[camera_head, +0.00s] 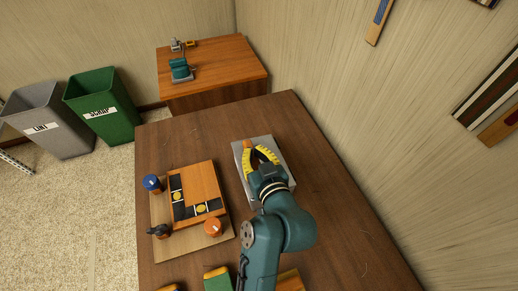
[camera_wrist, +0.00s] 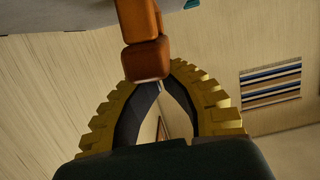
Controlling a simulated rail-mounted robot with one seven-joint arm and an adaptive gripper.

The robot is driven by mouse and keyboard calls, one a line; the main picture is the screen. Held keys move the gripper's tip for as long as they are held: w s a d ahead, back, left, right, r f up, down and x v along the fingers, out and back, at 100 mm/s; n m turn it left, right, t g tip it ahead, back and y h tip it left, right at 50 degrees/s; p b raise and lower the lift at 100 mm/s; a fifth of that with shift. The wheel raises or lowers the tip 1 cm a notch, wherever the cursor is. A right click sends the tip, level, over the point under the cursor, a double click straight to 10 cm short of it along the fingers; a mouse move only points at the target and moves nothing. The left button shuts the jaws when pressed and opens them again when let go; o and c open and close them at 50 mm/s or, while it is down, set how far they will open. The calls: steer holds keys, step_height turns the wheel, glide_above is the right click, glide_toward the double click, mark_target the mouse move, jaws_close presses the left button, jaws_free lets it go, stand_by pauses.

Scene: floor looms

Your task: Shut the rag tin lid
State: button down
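The rag tin appears to be the pale grey box (camera_head: 285,180) on the brown table, partly hidden under my arm. I cannot tell how far its lid stands open. An orange-brown handle-like piece (camera_head: 248,145) shows at its far edge. In the wrist view this jointed orange piece (camera_wrist: 145,45) hangs from the top, with a grey surface (camera_wrist: 60,12) beside it. My gripper (camera_head: 261,150) has yellow ridged fingers over the tin. In the wrist view its fingertips (camera_wrist: 164,78) come together at the lower end of the orange piece. I see nothing clearly clamped between them.
A wooden board (camera_head: 160,245) with an orange-and-black block and knobs lies left of the tin. A smaller table (camera_head: 215,60) with teal tools stands behind. Grey (camera_head: 50,120) and green (camera_head: 103,105) bins stand on the left floor. The wall is close on the right.

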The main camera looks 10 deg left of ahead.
steer(key=shift+s+a+f, duration=0.15)
steer(key=shift+f, duration=0.1)
stand_by(0.4)
